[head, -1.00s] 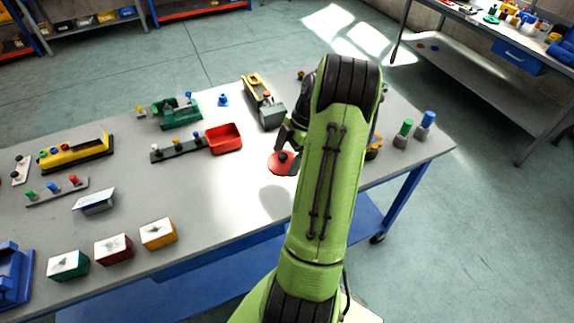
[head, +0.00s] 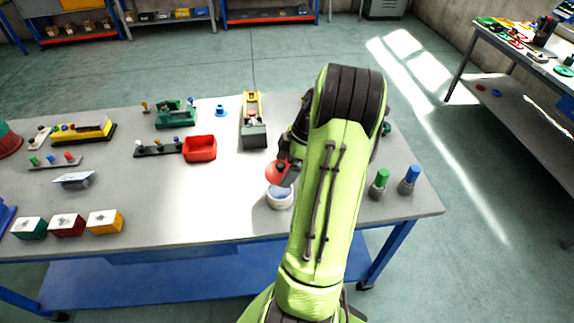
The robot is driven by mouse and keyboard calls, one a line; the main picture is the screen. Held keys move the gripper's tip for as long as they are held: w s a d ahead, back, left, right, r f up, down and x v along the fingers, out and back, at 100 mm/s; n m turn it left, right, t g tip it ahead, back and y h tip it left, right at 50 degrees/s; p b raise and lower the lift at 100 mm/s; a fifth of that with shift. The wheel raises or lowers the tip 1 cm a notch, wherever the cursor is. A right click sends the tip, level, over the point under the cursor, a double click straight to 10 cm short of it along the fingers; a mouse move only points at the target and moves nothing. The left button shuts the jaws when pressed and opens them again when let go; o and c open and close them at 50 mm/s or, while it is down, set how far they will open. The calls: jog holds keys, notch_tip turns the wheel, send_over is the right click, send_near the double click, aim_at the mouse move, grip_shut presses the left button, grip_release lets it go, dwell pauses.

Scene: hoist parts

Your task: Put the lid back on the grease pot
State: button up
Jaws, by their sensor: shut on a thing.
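My gripper (head: 285,167) is shut on a round red lid (head: 276,174), gripping it by the dark knob on top. The lid is held above the table, slightly tilted in view. The grease pot (head: 280,198), a white round pot with a bluish inside, stands open on the grey table just below the lid in the picture. The lid appears apart from the pot; the exact height between them is hard to judge. My green arm hides the table to the right of the pot.
The table (head: 215,205) is bare left of the pot. A red open bin (head: 199,149) and a grey and yellow device (head: 253,130) stand behind. A green-topped cylinder (head: 380,184) and a blue-topped one (head: 409,180) stand right of my arm. Several coloured boxes line the front left.

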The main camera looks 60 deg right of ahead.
jog(key=shift+w+a+f+b, duration=0.15)
jog(key=shift+w+f+b, duration=0.15)
jog(key=shift+f, duration=0.1)
notch_tip(320, 180, down, 6)
jog(key=b, duration=0.4)
jog(key=shift+s+r, duration=0.15)
jog(key=shift+r, duration=0.05)
jog(key=shift+f+b, duration=0.15)
jog(key=shift+b, duration=0.55)
dwell(1.1)
jog(key=o, duration=0.7)
jog(key=shift+r+p, duration=2.7)
jog(key=shift+r, duration=0.9)
